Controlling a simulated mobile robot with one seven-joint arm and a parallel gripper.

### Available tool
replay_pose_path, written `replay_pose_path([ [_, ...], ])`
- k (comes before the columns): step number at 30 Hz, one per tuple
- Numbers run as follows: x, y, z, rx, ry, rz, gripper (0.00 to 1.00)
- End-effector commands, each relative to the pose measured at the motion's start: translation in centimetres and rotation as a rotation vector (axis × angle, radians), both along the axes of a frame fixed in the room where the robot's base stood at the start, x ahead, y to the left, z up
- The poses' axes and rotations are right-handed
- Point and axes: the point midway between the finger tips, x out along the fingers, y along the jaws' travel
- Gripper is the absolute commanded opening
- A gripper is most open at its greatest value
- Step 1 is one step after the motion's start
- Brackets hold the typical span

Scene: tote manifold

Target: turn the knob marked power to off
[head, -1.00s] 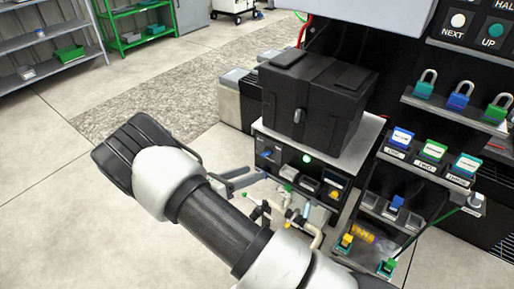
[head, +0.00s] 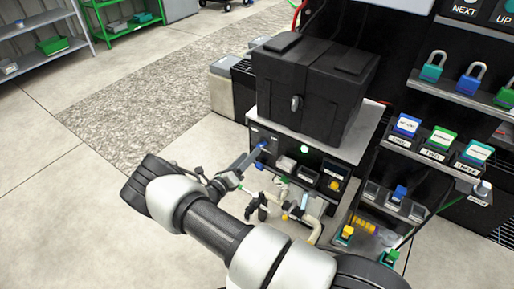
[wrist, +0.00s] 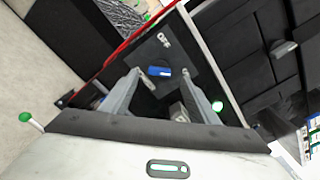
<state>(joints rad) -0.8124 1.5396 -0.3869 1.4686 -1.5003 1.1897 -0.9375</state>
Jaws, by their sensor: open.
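A blue knob (head: 262,145) sits at the left of the black front panel (head: 277,140) under the large black box. In the wrist view the blue knob (wrist: 160,72) shows between and just beyond my two fingertips, its bar lying nearly level in the picture. In the head view my gripper (head: 250,158) points at the knob from the left; contact cannot be told.
A lit green lamp (head: 303,149) sits right of the knob, with a yellow knob (head: 334,185) further right. Pipes and valves (head: 285,205) stand below the panel. A black box (head: 315,85) rests above it. The floor to the left is clear.

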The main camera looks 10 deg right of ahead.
Motion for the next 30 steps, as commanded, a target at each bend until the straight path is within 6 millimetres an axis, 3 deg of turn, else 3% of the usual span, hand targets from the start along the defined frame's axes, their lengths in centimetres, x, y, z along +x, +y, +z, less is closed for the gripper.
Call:
replay_pose_path([
  [3,1.8,-1.9,-0.1,-0.001,-0.002,-0.004,0.55],
  [9,3.8,-3.8,0.0,0.0,-0.002,-0.001,0.55],
  [22,4.5,-4.6,0.0,0.0,0.0,0.0,0.55],
  [30,4.5,-4.5,0.0,-0.001,0.0,-0.001,0.13],
])
